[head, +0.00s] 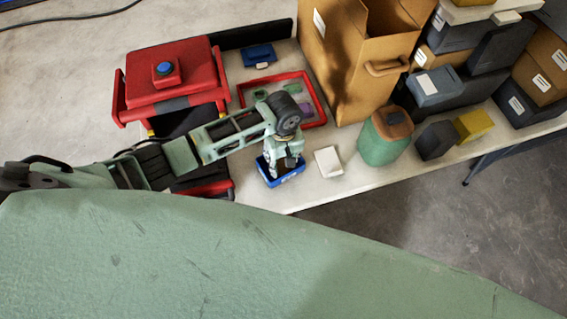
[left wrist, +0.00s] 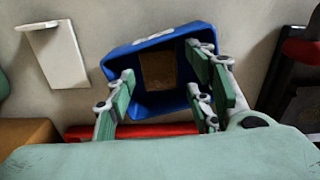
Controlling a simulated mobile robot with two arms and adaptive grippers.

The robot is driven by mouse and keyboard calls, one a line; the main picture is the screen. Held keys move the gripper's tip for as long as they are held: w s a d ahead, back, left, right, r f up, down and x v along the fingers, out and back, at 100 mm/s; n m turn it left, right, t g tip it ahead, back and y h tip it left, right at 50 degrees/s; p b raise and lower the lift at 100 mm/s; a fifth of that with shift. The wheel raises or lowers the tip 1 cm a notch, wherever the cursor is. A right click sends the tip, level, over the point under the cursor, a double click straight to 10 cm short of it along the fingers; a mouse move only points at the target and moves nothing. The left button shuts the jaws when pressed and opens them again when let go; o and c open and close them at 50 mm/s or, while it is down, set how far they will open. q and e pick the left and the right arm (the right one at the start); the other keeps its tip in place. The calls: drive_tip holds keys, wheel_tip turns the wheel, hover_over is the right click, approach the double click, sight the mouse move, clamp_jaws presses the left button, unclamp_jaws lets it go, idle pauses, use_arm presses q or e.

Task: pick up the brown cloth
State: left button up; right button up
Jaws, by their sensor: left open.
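My left gripper (head: 285,166) is open above a small blue bin (head: 287,177) near the bench's front edge. In the left wrist view the open fingers (left wrist: 162,80) stand over the blue bin (left wrist: 135,57), apart from each other with nothing between them. Inside the bin, at its bottom, lies a flat brown square (left wrist: 158,66) that looks like the brown cloth. In the head view the gripper hides the inside of that bin. My right gripper is not in view.
A white block (head: 328,161) stands right of the bin. A red-rimmed tray (head: 318,95) holding green and purple pieces lies behind. A green canister (head: 383,143), a large cardboard box (head: 350,70) and a red machine (head: 172,75) stand around.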

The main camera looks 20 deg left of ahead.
sight(283, 166)
use_arm(q)
wheel_tip(283, 166, down, 2)
drive_tip(key=shift+w+f, duration=0.1)
drive_tip(key=shift+f, duration=0.25)
drive_tip(key=c, duration=0.7)
drive_tip(key=shift+c, duration=0.3)
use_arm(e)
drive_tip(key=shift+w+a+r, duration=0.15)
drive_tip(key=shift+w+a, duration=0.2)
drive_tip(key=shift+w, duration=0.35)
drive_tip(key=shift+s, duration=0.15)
